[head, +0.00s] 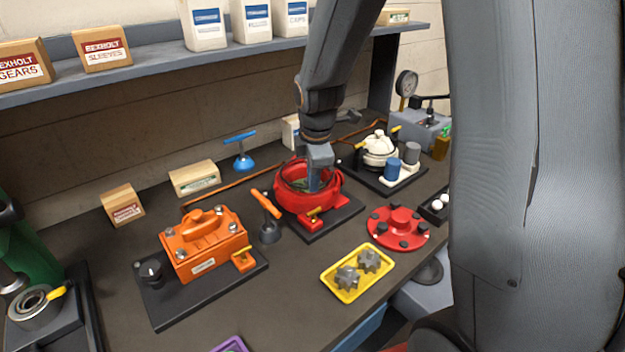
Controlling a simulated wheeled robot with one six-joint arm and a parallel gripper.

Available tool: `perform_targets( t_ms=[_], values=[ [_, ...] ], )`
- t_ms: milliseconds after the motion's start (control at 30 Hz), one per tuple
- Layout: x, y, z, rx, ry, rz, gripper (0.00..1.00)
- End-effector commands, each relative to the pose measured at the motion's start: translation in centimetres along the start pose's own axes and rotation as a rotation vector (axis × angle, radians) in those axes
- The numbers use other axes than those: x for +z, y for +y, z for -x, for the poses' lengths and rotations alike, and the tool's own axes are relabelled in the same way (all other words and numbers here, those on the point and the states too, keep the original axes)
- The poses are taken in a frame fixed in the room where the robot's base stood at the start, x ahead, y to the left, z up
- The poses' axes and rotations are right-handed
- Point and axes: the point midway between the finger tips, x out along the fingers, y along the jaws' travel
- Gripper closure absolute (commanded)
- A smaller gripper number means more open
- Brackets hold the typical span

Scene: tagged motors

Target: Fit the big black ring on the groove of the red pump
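The red pump (291,205) stands open-topped on a dark base plate (335,219) in the middle of the bench, with greenish parts faintly visible inside. My gripper (314,184) points down into its open top. The fingers are small and partly hidden by the rim, so I cannot tell whether they are open or shut or hold anything. I cannot make out a big black ring on the pump, and the groove is not clear at this size. A red cover (399,222) with dark knobs lies to the pump's right.
A yellow tray (332,283) with two grey gears sits in front. An orange pump (203,243) and an orange-handled tool (267,215) stand left. A white pump (380,150) is behind right. A shelf (150,57) with boxes runs above.

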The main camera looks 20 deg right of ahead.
Motion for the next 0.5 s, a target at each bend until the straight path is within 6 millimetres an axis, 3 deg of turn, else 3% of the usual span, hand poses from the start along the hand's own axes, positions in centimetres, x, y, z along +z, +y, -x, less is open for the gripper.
perform_targets(
  t_ms=[500],
  values=[
    [-0.01,-0.12,-0.47,-0.001,0.0,0.0,1.0]
  ],
)
